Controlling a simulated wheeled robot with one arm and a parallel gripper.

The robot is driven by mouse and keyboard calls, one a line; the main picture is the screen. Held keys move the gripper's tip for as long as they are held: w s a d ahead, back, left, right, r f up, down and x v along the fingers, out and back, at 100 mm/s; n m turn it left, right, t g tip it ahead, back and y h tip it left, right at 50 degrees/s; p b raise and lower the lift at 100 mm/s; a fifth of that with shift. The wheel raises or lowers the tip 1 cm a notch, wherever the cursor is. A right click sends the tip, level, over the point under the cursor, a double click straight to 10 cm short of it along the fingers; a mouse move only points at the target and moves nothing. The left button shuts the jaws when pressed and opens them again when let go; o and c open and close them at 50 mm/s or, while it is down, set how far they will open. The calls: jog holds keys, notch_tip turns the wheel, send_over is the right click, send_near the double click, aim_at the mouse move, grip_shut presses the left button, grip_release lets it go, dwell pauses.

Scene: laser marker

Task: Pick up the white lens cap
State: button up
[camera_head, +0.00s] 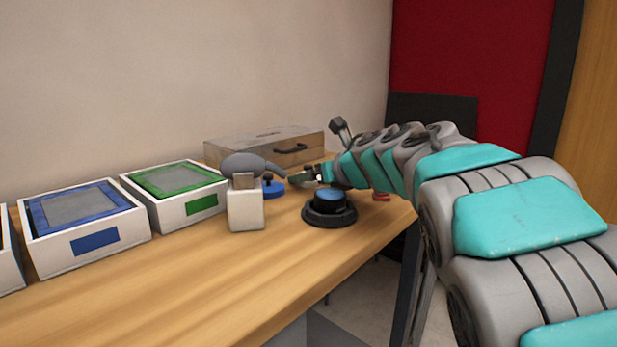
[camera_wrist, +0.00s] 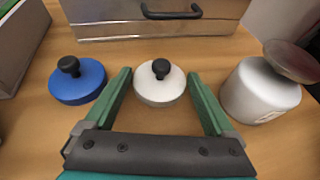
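The white lens cap (camera_wrist: 160,88) is a low white disc with a black knob on top, standing upright on the wooden table in the wrist view. My gripper (camera_wrist: 159,77) is open, with one green finger on each side of the cap. No contact between the fingers and the cap is visible. In the head view my gripper (camera_head: 306,178) is low over the table near its back, and I cannot make out the white cap there.
A similar blue cap (camera_wrist: 77,82) sits just left of my gripper. A white rounded object with a brown top (camera_wrist: 262,88) stands close on the right. A metal case (camera_wrist: 150,20) is behind. A black round base (camera_head: 330,212) stands near the table edge.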

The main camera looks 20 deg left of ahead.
jog(key=c, duration=0.5)
jog(key=shift+o, duration=0.2)
jog(key=shift+r, duration=0.15)
